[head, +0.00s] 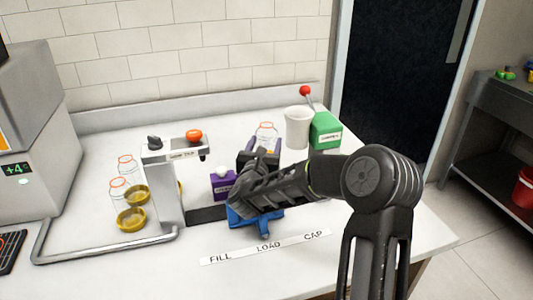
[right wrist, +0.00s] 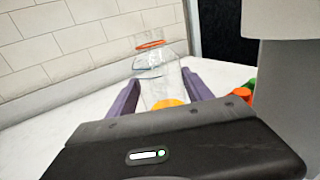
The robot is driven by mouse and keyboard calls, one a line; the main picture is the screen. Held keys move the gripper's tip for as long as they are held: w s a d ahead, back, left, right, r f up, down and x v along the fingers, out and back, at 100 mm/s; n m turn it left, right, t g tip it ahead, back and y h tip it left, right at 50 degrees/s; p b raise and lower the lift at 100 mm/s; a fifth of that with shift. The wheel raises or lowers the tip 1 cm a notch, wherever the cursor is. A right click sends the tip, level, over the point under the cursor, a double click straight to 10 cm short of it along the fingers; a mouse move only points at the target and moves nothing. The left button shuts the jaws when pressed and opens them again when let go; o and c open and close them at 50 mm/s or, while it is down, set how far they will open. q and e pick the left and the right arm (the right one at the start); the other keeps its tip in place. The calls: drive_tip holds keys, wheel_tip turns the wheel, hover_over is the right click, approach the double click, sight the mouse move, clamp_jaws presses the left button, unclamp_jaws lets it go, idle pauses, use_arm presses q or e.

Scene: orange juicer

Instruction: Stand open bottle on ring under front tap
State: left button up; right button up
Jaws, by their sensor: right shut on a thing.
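A clear open bottle (head: 266,130) with an orange rim is in my right gripper (head: 264,145), right of the tap stand. In the right wrist view the bottle (right wrist: 155,68) is between the two purple fingers (right wrist: 158,92); its base is hidden. The white tap stand (head: 168,185) stands left of the arm. Two yellow rings are left of it: a front ring (head: 131,226) and a rear one (head: 138,203). Two more clear bottles, a front one (head: 117,200) and a rear one (head: 127,167), stand beside the rings. My left gripper is not in view.
A purple block (head: 222,186) and a blue fixture (head: 240,216) are by my right forearm. A white cup-shaped part (head: 298,127) and a green box (head: 326,132) with a red-knobbed lever stand behind.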

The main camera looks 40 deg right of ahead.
drive_tip(key=shift+r, duration=0.15)
clamp_jaws()
wheel_tip(320, 180, up, 28)
drive_tip(key=p, duration=0.1)
idle(0.3)
idle(0.6)
